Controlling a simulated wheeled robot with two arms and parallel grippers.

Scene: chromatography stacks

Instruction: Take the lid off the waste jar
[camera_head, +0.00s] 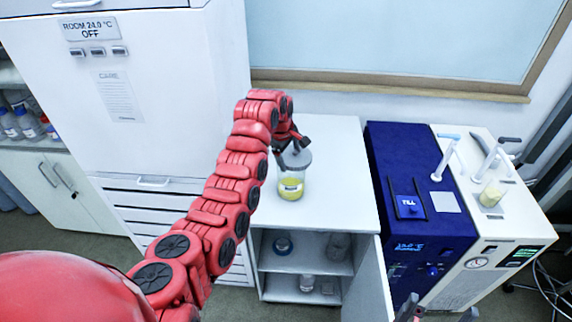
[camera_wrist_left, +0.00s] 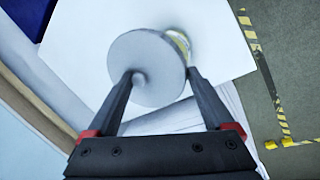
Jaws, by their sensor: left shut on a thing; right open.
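The waste jar (camera_head: 291,183) is clear, with yellow liquid and a pale label. It stands upright on a white cabinet top. Its grey round lid (camera_head: 297,156) is at the jar's mouth. My left gripper (camera_head: 290,142) is above the jar, shut on the lid's knob. In the left wrist view the lid (camera_wrist_left: 150,50) spreads beyond the fingertips (camera_wrist_left: 140,78) and hides most of the jar (camera_wrist_left: 179,42). I cannot tell whether lid and rim touch.
The white cabinet top (camera_head: 342,190) is clear around the jar. Its open shelves (camera_head: 305,269) hold several containers, and its door (camera_head: 369,285) stands open. A blue instrument (camera_head: 407,185) and a white pump unit (camera_head: 510,215) stand to the right. A tall white cabinet (camera_head: 160,110) stands left.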

